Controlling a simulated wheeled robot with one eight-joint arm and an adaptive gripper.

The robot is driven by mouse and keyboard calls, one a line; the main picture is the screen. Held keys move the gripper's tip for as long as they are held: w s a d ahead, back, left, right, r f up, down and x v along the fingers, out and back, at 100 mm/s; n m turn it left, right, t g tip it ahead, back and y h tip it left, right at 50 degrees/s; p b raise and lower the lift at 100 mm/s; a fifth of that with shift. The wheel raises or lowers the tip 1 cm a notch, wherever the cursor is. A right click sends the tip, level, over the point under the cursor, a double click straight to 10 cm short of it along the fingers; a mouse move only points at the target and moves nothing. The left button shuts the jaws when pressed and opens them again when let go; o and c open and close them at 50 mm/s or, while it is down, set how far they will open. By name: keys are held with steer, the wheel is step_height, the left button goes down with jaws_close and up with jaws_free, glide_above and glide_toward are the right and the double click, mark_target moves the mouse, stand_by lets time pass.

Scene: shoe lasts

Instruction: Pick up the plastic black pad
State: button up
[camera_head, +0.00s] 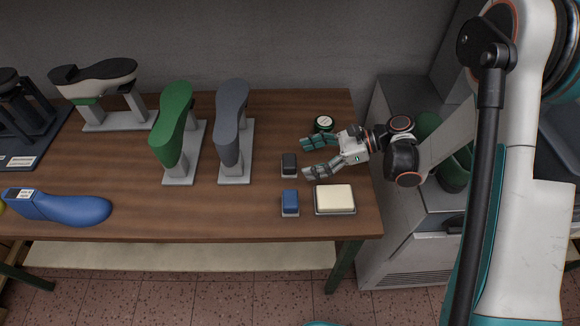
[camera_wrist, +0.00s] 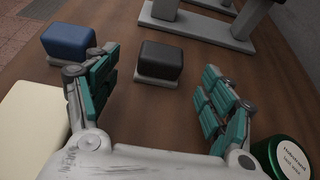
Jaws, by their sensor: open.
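The black pad (camera_head: 289,161) is a small dark block on a light base, lying on the wooden table in the head view. In the wrist view the black pad (camera_wrist: 160,60) sits just beyond the gap between my fingers. My gripper (camera_head: 305,157) reaches in from the right, low over the table, with its fingers spread. In the wrist view my gripper (camera_wrist: 155,98) is open and empty, with green finger pads on either side. The pad is not touched by the fingers.
A blue pad (camera_head: 290,200) and a cream block on a tray (camera_head: 334,198) lie nearer the front edge. A green round tin (camera_head: 323,124) stands behind my gripper. Grey (camera_head: 231,125) and green (camera_head: 172,125) shoe lasts stand to the left; a blue last (camera_head: 65,208) lies front left.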

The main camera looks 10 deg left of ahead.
mark_target(288, 163)
steer(key=shift+b+x, duration=1.1)
steer(key=shift+x, duration=2.25)
steer(key=shift+a+r, duration=0.1)
steer(key=shift+r, duration=0.1)
steer(key=shift+c, duration=0.6)
steer(key=c, duration=1.1)
